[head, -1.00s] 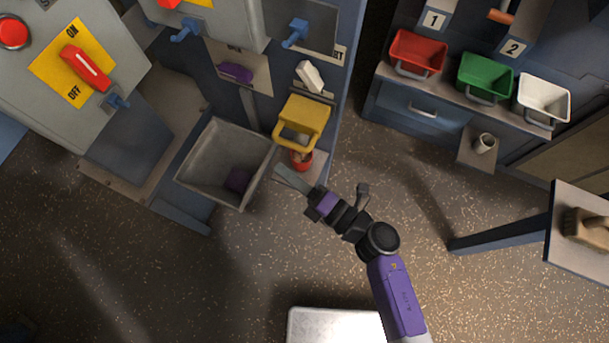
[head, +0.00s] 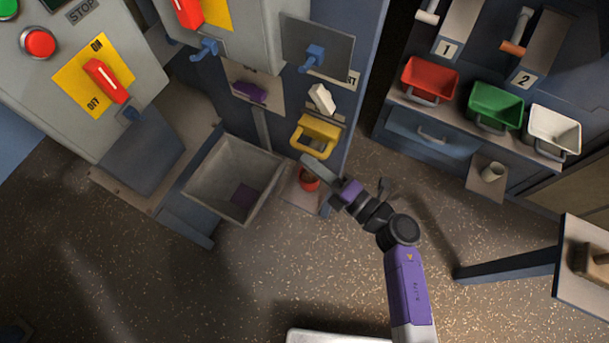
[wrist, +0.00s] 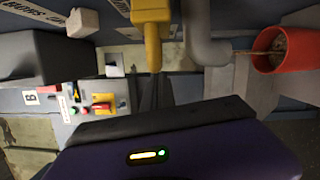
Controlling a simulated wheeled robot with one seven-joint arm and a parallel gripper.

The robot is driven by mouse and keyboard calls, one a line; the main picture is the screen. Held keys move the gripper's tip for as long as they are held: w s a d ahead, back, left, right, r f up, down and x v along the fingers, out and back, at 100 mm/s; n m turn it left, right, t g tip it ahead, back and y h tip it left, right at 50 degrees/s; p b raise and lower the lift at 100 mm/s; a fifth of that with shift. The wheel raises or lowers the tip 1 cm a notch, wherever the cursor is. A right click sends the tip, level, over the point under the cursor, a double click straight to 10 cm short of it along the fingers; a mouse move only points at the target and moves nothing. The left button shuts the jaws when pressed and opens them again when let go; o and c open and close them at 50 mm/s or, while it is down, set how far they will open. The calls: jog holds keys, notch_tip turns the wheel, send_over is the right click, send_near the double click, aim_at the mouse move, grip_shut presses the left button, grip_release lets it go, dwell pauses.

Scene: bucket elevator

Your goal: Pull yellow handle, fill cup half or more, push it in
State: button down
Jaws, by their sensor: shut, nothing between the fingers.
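The yellow handle (head: 318,131) sits on the front of the blue cabinet, and it also shows at the top of the wrist view (wrist: 151,30). My gripper (head: 308,162) is shut and empty, its tip close to the handle's front bar; I cannot tell if they touch. A grey spout (wrist: 206,45) lies between handle and cup there.
A grey hopper (head: 215,195) is left of the cup. A white lever (head: 321,98) is above the handle. Red (head: 430,78), green (head: 495,106) and white (head: 553,132) bins stand at right. The speckled floor in front is open.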

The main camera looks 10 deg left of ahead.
jog(key=shift+w+d, duration=0.25)
jog(key=shift+w, duration=0.3)
jog(key=shift+w+d, duration=0.2)
jog(key=shift+w, duration=0.35)
jog(key=shift+w+d+r, duration=0.1)
jog(key=shift+w, duration=0.05)
jog(key=shift+d, duration=0.1)
jog(key=v, duration=0.7)
jog(key=shift+s+b, duration=0.45)
jog(key=shift+d+f, duration=0.1)
jog(key=shift+f, duration=0.15)
